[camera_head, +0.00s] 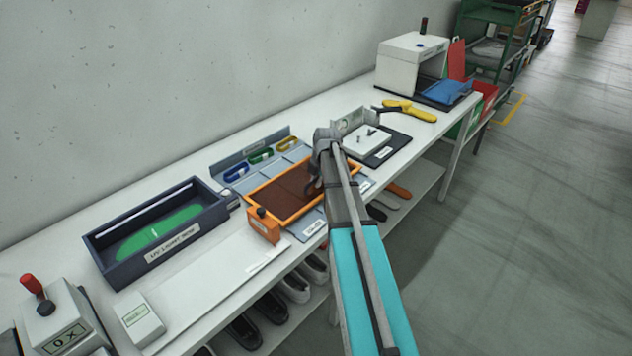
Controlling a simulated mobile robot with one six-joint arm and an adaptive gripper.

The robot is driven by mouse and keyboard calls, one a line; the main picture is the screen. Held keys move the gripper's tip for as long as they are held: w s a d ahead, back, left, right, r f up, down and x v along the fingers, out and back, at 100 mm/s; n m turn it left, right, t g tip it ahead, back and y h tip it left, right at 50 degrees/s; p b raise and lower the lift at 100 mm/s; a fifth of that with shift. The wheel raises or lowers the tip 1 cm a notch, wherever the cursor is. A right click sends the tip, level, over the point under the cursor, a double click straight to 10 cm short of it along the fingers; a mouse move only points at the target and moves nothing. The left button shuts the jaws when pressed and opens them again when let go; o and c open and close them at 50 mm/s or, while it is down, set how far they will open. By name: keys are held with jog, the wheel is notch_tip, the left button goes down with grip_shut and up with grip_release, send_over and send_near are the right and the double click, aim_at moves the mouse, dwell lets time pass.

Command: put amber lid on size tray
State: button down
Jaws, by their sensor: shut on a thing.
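The amber lid (285,192) is an orange-framed panel with a dark brown see-through middle. It lies over the front part of the size tray (232,160), a grey-blue tray whose back compartments show blue, green and yellow rings. The lid looks slightly skewed to the tray, and I cannot tell whether it touches it. My gripper (312,186) is at the right part of the lid, shut on it; the fingertips are small and partly hidden by my arm. The tray's front edge with a label (313,229) shows below the lid.
A dark UV light box (157,232) with a green pad stands left of the tray. An orange block with a black knob (263,225) sits at the lid's front left corner. A white fixture (367,138) and yellow-handled tool (410,111) are to the right. Shoes are below.

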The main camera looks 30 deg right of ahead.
jog(key=c, duration=0.6)
grip_release()
jog(key=shift+r, duration=0.15)
